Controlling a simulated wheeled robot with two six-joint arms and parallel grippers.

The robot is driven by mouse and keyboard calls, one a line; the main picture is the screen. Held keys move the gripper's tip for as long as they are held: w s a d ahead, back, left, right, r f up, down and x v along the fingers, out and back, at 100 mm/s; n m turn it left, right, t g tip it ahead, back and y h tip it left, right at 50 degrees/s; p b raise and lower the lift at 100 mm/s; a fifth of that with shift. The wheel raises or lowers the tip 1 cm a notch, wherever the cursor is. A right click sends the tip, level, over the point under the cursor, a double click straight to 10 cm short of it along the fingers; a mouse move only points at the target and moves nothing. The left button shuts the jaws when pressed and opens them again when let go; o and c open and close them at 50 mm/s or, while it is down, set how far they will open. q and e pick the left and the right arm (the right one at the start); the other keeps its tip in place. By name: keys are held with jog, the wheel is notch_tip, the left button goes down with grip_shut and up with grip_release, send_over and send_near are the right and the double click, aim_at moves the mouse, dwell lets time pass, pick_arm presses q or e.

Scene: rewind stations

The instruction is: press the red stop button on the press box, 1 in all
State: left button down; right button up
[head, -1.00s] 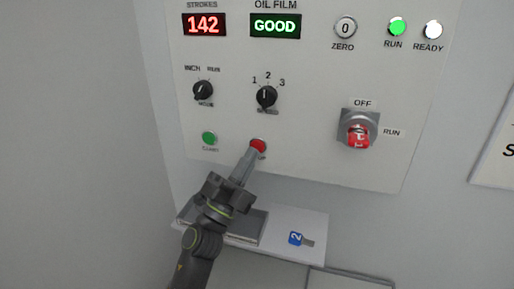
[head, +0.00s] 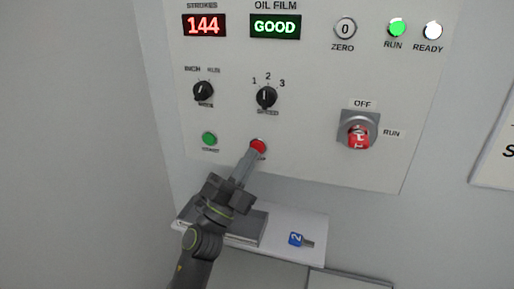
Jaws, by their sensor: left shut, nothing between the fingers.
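The press box (head: 320,100) is a pale panel on the wall. Its red stop button (head: 258,145) sits at the lower middle, with its label partly hidden by my gripper. My left gripper (head: 252,156) is shut and empty, with its fingertips at the lower edge of the red button. I cannot tell whether they touch it. The STROKES display (head: 204,25) reads 144, and the green RUN lamp (head: 397,27) is lit. My right gripper is not in view.
A green start button (head: 209,139) is left of the red one. Mode (head: 203,91) and speed (head: 267,97) knobs sit above. A red rotary switch (head: 358,136) is at right. A shelf (head: 315,222) below holds a blue tag marked 2 (head: 296,239).

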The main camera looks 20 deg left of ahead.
pick_arm(q)
jog(key=shift+w, duration=0.15)
dwell(0.7)
jog(key=shift+w, duration=0.3)
jog(key=shift+w, duration=0.35)
dwell(0.6)
jog(key=shift+s, duration=0.85)
jog(key=s+p, duration=0.2)
jog(key=s, duration=0.3)
jog(key=shift+a+p, duration=0.1)
jog(key=shift+p, duration=0.25)
